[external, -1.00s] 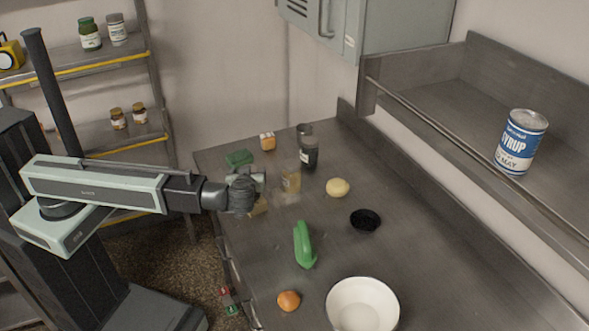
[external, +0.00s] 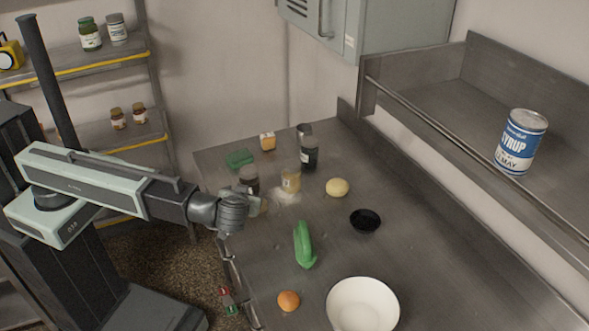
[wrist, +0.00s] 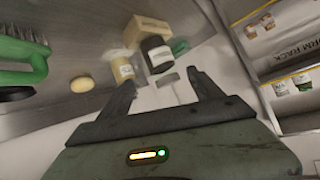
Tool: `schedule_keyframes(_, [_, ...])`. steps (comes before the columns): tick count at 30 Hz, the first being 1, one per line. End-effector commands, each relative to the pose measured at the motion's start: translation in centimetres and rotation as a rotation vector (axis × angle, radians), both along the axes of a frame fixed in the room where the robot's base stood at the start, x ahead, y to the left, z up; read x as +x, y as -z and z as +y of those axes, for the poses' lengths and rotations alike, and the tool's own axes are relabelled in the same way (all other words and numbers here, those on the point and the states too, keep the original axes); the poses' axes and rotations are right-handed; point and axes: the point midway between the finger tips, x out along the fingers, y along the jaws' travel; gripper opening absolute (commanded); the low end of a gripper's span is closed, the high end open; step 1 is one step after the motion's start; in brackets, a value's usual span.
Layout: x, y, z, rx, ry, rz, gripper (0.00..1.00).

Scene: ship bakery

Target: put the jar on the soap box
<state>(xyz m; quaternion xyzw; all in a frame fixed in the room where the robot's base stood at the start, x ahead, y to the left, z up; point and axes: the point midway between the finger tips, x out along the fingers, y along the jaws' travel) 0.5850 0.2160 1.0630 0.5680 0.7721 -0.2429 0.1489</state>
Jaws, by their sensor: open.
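A small jar with tan contents (external: 290,181) stands on the steel counter; it appears in the wrist view (wrist: 122,69) left of my fingers. A dark jar (external: 249,180) stands to its left, just behind my gripper. A small tan box (external: 267,141) sits at the back of the counter. A tan box (wrist: 147,29) shows behind a dark container (wrist: 157,53) in the wrist view. No readable lettering tells which is the soap box. My gripper (external: 256,206) is open and empty over the counter's left edge; its spread fingers (wrist: 166,92) show in the wrist view.
A dark bottle (external: 309,154) and green item (external: 240,159) stand behind. A potato (external: 337,187), black bowl (external: 365,220), green brush (external: 304,246), orange item (external: 288,301) and white bowl (external: 363,304) occupy the right and front. A rack (wrist: 290,72) stands beyond the counter.

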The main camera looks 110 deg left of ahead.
Motion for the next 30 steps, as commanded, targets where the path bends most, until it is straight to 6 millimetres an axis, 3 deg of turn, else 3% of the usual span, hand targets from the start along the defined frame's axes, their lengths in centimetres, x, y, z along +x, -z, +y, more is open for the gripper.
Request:
schedule_keyframes(2, [-0.7,3.2,-2.5,-0.231,0.181,0.149,0.75])
schedule_keyframes(6, [-1.1,8.8,-9.6,-0.676,0.683,0.402,0.75])
schedule_keyframes(9, [-1.2,10.9,-14.8,-0.883,1.049,0.495,0.75])
schedule_keyframes(13, [-1.3,11.7,-19.7,-1.004,1.390,0.531,0.75])
schedule_keyframes(17, [-1.2,11.8,-21.5,-1.033,1.522,0.535,0.75])
schedule_keyframes(30, [-1.1,11.8,-21.5,-1.035,1.526,0.537,0.75])
